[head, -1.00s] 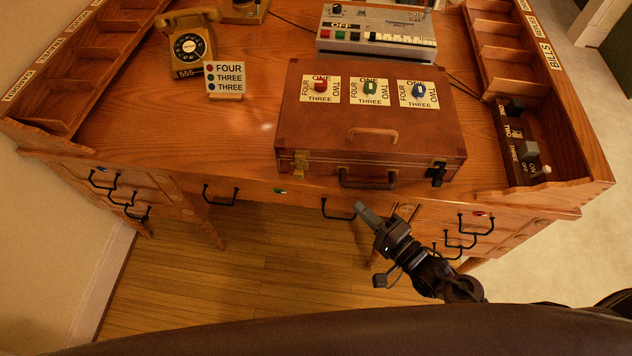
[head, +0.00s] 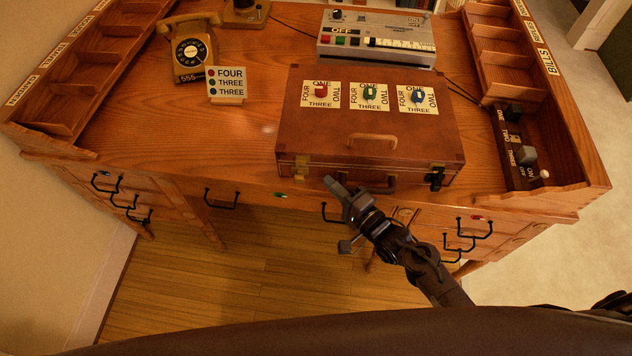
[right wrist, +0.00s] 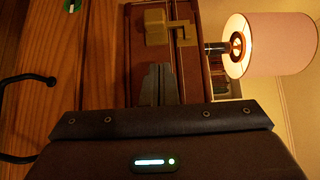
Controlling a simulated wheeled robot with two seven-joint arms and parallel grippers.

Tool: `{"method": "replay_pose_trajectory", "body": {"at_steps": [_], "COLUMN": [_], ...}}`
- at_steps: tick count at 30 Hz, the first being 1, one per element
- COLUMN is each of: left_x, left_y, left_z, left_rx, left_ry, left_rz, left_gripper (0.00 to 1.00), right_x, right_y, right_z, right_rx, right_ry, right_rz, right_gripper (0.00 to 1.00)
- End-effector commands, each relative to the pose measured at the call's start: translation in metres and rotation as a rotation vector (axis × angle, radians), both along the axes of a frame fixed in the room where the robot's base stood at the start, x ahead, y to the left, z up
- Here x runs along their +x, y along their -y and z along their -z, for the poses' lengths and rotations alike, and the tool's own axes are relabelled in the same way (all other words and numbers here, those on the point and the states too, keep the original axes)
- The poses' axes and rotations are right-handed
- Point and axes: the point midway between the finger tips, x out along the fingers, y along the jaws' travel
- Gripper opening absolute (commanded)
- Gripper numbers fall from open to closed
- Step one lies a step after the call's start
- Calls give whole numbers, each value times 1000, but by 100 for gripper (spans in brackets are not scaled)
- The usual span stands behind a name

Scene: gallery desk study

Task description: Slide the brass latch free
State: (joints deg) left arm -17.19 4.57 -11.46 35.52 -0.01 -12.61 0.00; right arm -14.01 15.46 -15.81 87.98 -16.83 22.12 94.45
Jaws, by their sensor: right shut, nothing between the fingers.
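The brown case (head: 400,128) lies on the desk near its front edge. Its brass latch (head: 301,172) is at the left of the case's front face; a dark latch (head: 437,177) is at the right. My right gripper (head: 331,183) is in front of the case, between the brass latch and the case handle (head: 366,182). Its jaws are shut and empty. In the right wrist view the fingertips (right wrist: 159,72) point at the brass latch (right wrist: 156,29), with a small gap visible between them. My left gripper is not in view.
The case lid carries red, green and blue knobs (head: 369,94). A telephone (head: 190,50) and a sign (head: 227,84) stand to the left. A switch box (head: 520,155) is at the right. A drawer handle (head: 331,213) sticks out below my gripper. A lamp (right wrist: 275,45) shows in the wrist view.

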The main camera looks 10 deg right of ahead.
Motion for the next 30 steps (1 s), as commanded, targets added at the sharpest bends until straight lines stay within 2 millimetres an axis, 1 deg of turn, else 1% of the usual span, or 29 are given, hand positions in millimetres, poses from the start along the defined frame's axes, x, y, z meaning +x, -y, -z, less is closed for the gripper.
{"method": "replay_pose_trajectory", "body": {"at_steps": [1, 3, 6, 12, 22, 28, 30], "left_x": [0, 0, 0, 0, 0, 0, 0], "left_y": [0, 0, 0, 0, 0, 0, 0], "left_z": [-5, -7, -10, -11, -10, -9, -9], "left_rx": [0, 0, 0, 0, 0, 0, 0], "left_ry": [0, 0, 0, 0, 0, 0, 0], "left_rz": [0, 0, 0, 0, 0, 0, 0], "left_gripper": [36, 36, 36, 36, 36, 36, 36], "right_x": [3, 4, 5, 7, 7, 11, 11], "right_y": [-10, -20, -31, -40, -42, -65, -69], "right_z": [-3, -2, -1, 0, 0, 0, 0], "right_rx": [4, 2, 1, 1, 1, 4, 2], "right_ry": [-1, -2, -2, -1, -1, -1, -1], "right_rz": [-2, -1, -1, 0, 0, 0, -1], "right_gripper": [0, 0, 0, 0, 0, 0, 0]}}
